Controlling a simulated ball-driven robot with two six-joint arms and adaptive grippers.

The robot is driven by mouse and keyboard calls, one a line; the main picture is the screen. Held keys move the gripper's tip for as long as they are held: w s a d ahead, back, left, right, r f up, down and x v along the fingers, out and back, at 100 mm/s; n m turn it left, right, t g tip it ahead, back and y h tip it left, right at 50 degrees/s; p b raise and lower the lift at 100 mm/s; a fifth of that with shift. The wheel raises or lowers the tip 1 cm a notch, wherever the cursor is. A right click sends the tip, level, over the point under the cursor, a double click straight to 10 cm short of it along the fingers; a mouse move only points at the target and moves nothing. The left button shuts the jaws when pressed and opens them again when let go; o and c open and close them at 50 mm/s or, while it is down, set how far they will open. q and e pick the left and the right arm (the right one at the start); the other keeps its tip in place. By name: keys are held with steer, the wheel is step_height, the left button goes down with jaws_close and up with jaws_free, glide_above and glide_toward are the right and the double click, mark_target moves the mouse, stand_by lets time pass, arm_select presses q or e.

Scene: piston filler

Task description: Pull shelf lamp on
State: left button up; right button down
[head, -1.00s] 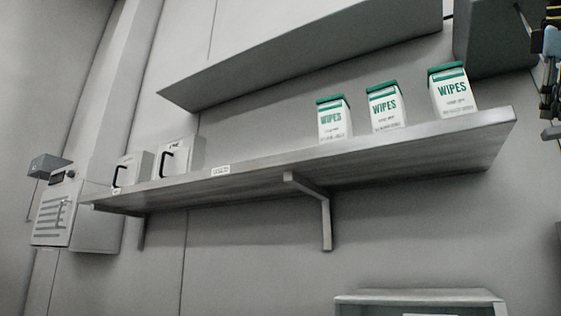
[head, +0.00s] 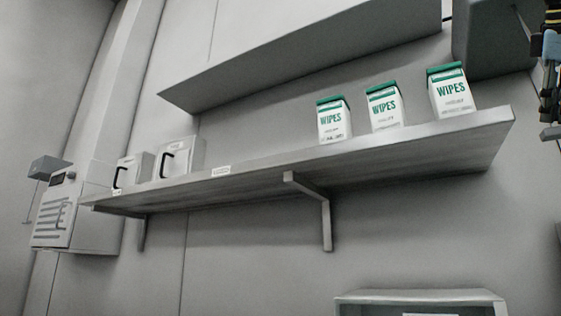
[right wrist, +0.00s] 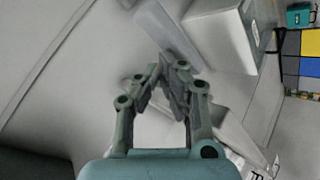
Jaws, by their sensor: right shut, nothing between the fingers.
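The lamp over the shelf appears to be the long grey housing (head: 310,50) on the wall at the top of the head view; I cannot tell if it is lit. A thin dark line (head: 521,20), perhaps a pull cord, hangs at the top right beside a grey box. Part of my right arm and hand shows at the right edge of the head view, cut off by the frame. In the right wrist view my right gripper (right wrist: 171,82) is shut and empty, with its fingers in front of pale grey surfaces. My left gripper is out of view.
A long shelf (head: 400,150) carries several things, including green-topped wipes boxes (head: 385,108) and white containers (head: 178,158). A grey box (head: 492,45) juts from the wall at the upper right. A white box (right wrist: 222,35) lies beyond my fingers in the wrist view.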

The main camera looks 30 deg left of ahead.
steer(key=shift+f+b, duration=0.5)
steer(key=shift+f, duration=0.15)
stand_by(0.3)
steer(key=shift+r, duration=0.1)
steer(key=shift+r+p, duration=1.4)
steer(key=shift+r+p, duration=1.05)
steer(key=shift+r, duration=1.95)
